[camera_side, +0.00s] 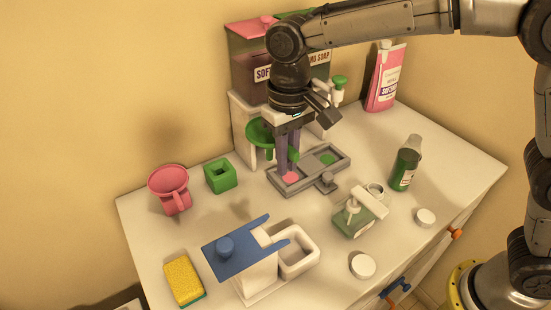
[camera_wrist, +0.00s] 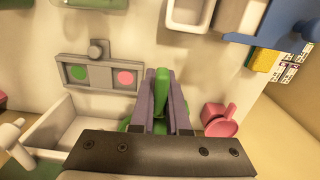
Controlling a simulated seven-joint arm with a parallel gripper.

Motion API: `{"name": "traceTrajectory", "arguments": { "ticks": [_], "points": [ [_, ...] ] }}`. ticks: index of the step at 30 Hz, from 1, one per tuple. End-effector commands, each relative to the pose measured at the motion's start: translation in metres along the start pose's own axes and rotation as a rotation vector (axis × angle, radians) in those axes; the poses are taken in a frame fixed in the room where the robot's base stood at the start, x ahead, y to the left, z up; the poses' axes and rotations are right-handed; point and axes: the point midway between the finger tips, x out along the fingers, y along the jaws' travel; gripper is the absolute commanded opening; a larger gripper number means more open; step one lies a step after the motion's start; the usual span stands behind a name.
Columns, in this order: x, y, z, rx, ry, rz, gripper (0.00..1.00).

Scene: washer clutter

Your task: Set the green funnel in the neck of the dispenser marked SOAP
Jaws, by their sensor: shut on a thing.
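My gripper (camera_side: 288,160) is shut on the green funnel (camera_side: 261,133), its purple fingers closed on the funnel's green handle. In the wrist view the handle (camera_wrist: 162,88) shows between the fingers. The dispenser whose label reads "...ND SOAP" (camera_side: 319,57) stands at the back, with a green lid (camera_side: 291,14) and a green-topped tap. My arm covers much of it, and its neck is hidden.
A pink-lidded dispenser marked "SOFT..." (camera_side: 248,48) stands left of it. The grey tray (camera_side: 325,178) has pink and green discs.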

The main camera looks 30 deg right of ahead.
Motion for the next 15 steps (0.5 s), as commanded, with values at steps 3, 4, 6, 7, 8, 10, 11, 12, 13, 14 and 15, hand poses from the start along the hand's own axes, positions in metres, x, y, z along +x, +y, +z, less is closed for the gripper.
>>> {"name": "traceTrajectory", "arguments": {
  "ticks": [3,4,6,7,8,10,11,12,13,14,15],
  "points": [
    [0.007,0.004,0.008,-0.101,-0.005,0.001,0.00],
    [0.009,0.007,0.012,-0.136,-0.006,0.002,0.00],
    [0.011,0.019,0.025,-0.220,-0.005,0.001,0.00],
    [0.011,0.027,0.030,-0.253,-0.004,0.001,0.00],
    [0.010,0.036,0.036,-0.285,-0.003,0.001,0.00],
    [0.008,0.057,0.051,-0.345,-0.004,0.001,0.00],
    [0.007,0.065,0.058,-0.368,-0.003,0.001,0.00],
    [0.006,0.078,0.067,-0.394,-0.004,0.001,0.00],
    [0.004,0.087,0.074,-0.411,-0.004,0.002,0.00],
    [0.003,0.096,0.081,-0.426,-0.003,0.002,0.00],
    [0.002,0.108,0.091,-0.442,-0.004,0.002,0.00]
  ]
}}
